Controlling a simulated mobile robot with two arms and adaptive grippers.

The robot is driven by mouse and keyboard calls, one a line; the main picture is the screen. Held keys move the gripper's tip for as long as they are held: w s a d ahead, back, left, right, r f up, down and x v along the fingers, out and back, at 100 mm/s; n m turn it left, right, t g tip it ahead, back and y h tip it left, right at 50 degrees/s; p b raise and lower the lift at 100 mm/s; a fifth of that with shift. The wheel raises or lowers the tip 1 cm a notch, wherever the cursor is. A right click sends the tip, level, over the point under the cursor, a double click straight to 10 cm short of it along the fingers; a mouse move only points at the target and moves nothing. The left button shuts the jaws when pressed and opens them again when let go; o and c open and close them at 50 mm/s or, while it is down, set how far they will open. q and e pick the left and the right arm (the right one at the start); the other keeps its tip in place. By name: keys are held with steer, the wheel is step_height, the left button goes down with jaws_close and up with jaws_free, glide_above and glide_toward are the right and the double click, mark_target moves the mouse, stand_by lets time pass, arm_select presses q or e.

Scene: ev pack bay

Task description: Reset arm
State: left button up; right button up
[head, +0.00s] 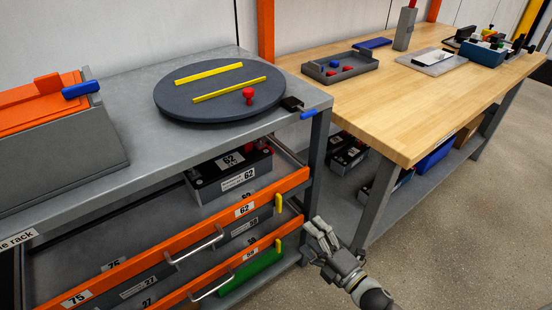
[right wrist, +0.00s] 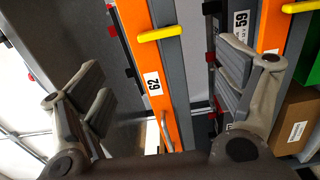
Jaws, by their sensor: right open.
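My right gripper (head: 322,235) is low in the head view, just right of the orange-fronted drawers, in front of the gap between the rack and the wooden bench. In the right wrist view its two fingers (right wrist: 165,95) stand wide apart with nothing between them. Beyond them show an orange drawer front (right wrist: 150,60) labelled 62 and a yellow latch (right wrist: 160,34). I cannot tell the exact distance from the fingers to the drawer. My left gripper is not in view.
The grey rack top (head: 130,185) carries a dark round turntable (head: 215,108) with yellow strips. The upper drawer (head: 240,212) stands pulled out with a battery module (head: 230,170) in it. The wooden bench (head: 400,110) is at right. Open floor (head: 460,220) lies at lower right.

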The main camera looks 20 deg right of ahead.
steer(key=s+d+f+m+g+h, duration=0.1)
steer(key=s+f+m+g+h, duration=0.15)
steer(key=s+f+m, duration=0.4)
steer(key=s+f+m+g+h, duration=0.2)
steer(key=f+m+g, duration=0.2)
steer(key=f, duration=0.5)
steer(key=s+d+f+m+g+h, duration=0.1)
steer(key=s+f+m+g+h, duration=0.15)
steer(key=s+f+m, duration=0.4)
steer(key=s+a+f+m+g, duration=0.2)
steer(key=s+a+f+g, duration=0.25)
steer(key=s+f, duration=0.25)
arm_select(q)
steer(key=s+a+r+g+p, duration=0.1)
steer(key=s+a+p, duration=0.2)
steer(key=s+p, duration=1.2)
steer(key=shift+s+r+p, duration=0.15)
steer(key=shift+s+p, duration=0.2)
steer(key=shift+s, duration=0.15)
arm_select(e)
steer(key=s+d+r+g, duration=0.1)
steer(key=s+d+g, duration=0.1)
steer(key=s, duration=1.5)
steer(key=shift+s+d+r+y, duration=0.15)
steer(key=shift+s+d+y, duration=0.25)
steer(key=shift+d, duration=0.25)
steer(key=shift+g, duration=0.25)
